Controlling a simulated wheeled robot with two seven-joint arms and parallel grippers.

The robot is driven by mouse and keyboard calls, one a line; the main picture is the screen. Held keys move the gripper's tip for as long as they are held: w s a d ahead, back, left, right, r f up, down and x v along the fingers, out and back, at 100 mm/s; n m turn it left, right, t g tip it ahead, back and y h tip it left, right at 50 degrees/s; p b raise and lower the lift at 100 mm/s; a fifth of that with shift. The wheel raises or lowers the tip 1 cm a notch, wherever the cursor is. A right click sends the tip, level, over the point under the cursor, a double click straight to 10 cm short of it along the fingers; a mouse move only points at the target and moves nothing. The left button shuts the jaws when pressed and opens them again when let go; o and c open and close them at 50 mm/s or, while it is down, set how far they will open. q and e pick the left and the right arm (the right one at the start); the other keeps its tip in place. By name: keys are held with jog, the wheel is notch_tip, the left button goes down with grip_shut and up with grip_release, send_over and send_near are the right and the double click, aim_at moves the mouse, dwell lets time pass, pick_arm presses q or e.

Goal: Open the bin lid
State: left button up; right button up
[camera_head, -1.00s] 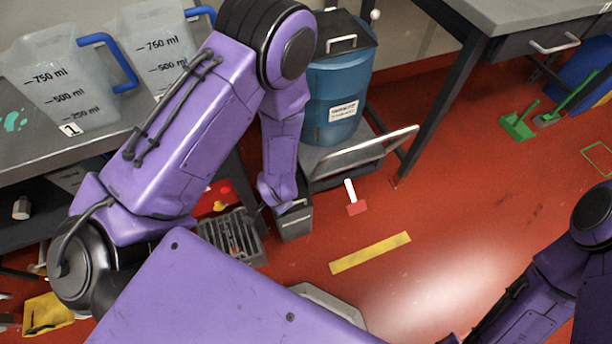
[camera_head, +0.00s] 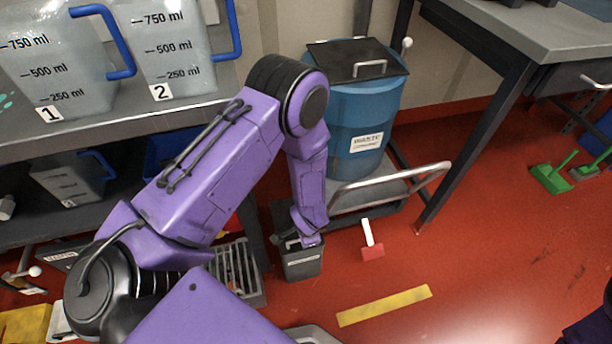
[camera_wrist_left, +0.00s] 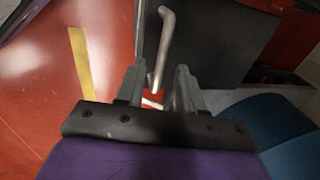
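The blue bin (camera_head: 362,108), labelled WASTE, stands upright on a low cart in the head view. Its dark lid (camera_head: 335,57) lies flat and closed on top, with a metal handle (camera_head: 370,68). My left gripper (camera_head: 300,242) is low, left of and below the bin, over a small grey container (camera_head: 302,265), and away from the lid. In the left wrist view its two fingers (camera_wrist_left: 157,90) are apart. A bent metal bar (camera_wrist_left: 166,45) shows between and beyond them; I cannot tell whether they touch it. A blue surface fills that view's lower right. My right gripper is out of view.
The cart's rail (camera_head: 400,175) sticks out at the right. A grey table (camera_head: 540,40) stands right of the bin. Jugs (camera_head: 165,45) stand on the left bench. A slotted crate (camera_head: 238,270) is below.

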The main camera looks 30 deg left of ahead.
pick_arm(q)
grip_shut()
dwell(1.4)
